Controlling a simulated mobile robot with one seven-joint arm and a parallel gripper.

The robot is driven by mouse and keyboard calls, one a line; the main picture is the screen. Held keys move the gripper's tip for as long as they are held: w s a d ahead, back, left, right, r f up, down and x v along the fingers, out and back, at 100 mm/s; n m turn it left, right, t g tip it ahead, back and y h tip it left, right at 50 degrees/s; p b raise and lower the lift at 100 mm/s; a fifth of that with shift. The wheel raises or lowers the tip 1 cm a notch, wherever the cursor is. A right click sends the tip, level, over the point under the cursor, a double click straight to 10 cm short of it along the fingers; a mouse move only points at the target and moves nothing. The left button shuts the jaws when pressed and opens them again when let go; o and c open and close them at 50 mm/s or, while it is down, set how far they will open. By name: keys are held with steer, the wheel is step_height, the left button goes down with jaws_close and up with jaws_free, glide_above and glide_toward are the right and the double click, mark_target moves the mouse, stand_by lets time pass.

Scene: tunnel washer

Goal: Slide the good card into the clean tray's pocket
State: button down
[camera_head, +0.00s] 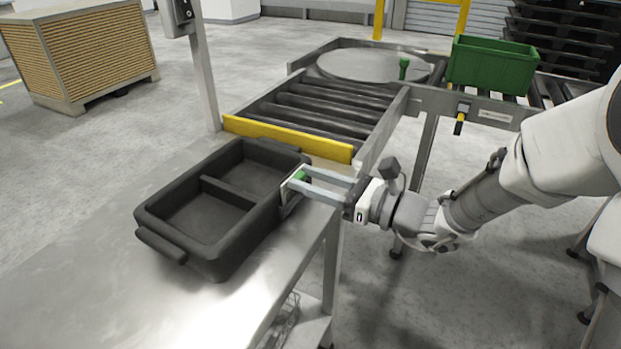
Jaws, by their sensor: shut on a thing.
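A black tray (175,185) with two compartments and end handles lies on the steel table. It looks empty. My gripper (297,183) reaches in from the right, at the tray's right long wall near its far corner. Its fingers are shut on a small white card with a green mark (301,175). The card stands close against the outside of that wall. A small frame-like piece, perhaps the pocket, shows there just below the fingers. The fingers partly hide the spot, so I cannot tell whether the card's lower edge is inside the pocket.
The steel table (90,250) is bare around the tray's left and front. A yellow bar (288,138) edges the roller conveyor behind it. A green crate (492,65) stands at the back right, and a stacked pallet (80,50) at the back left.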

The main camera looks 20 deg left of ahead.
steer(key=shift+f+b, duration=0.4)
steer(key=shift+f, duration=0.3)
stand_by(0.4)
stand_by(0.5)
steer(key=shift+c, duration=1.8)
jaws_free()
